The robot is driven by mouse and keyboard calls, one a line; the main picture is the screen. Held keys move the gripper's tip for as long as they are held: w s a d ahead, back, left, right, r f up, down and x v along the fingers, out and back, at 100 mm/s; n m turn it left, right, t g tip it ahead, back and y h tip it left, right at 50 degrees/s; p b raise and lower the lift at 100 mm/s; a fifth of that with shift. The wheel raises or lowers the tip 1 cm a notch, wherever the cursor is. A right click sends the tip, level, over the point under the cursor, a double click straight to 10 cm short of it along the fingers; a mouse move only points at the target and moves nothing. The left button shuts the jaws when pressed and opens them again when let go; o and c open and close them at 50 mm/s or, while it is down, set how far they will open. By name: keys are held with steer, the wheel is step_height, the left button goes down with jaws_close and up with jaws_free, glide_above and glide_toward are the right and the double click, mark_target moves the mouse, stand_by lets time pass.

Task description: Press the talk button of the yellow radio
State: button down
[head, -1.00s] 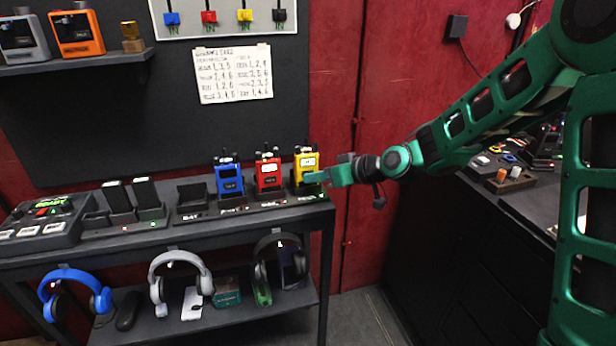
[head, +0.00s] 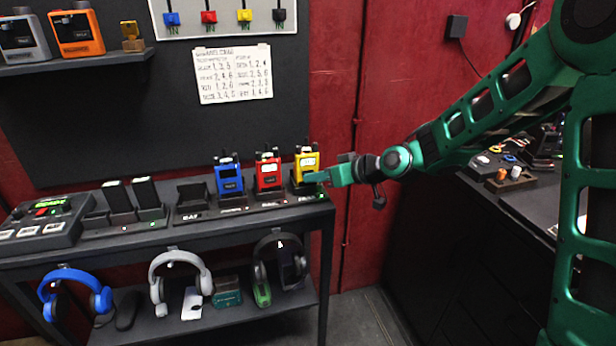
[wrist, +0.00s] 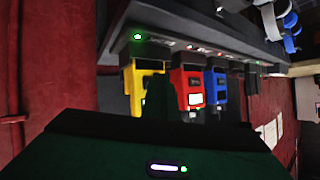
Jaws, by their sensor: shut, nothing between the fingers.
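The yellow radio (head: 306,160) stands upright in the rightmost dock of the row on the bench, with a pale lit screen. It also shows in the wrist view (wrist: 134,84), partly covered by my gripper. My gripper (head: 318,178) is shut and empty, with its tips at the lower right front of the yellow radio. In the wrist view the dark fingers (wrist: 158,97) reach up over the radio's edge. The talk button is hidden or too small to make out. I cannot tell whether the tips touch the radio.
The red radio (head: 268,172) and blue radio (head: 229,178) stand close to the left of the yellow one. An empty dock (head: 192,195) and a console (head: 45,222) are farther left. A red wall (head: 345,90) is behind.

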steer(key=shift+s+d, duration=0.2)
steer(key=shift+s, duration=0.6)
steer(key=shift+s+d, duration=0.2)
steer(key=shift+s, duration=0.6)
steer(key=shift+s+d, duration=0.25)
steer(key=shift+s, duration=0.6)
steer(key=shift+s+d, duration=0.2)
steer(key=shift+s, duration=0.6)
steer(key=s+d+f+m+g+h, duration=0.15)
steer(key=s+d+m+h, duration=0.35)
steer(key=d, duration=0.8)
steer(key=s+d+m+g+h, duration=0.1)
steer(key=s+d+g+h, duration=0.15)
steer(key=s+d, duration=0.7)
steer(key=s+d+r+m+g+h, duration=0.1)
steer(key=s+d+m, duration=0.3)
steer(key=s+d, duration=0.3)
steer(key=s+d+r+m+g+h, duration=0.1)
steer(key=s+d+m, duration=0.3)
steer(key=s+d, duration=0.4)
steer(key=s+g, duration=0.1)
steer(key=s, duration=0.3)
steer(key=shift+s+d+r+g, duration=0.2)
steer(key=shift+s+d+g, duration=0.1)
steer(key=shift+s, duration=0.05)
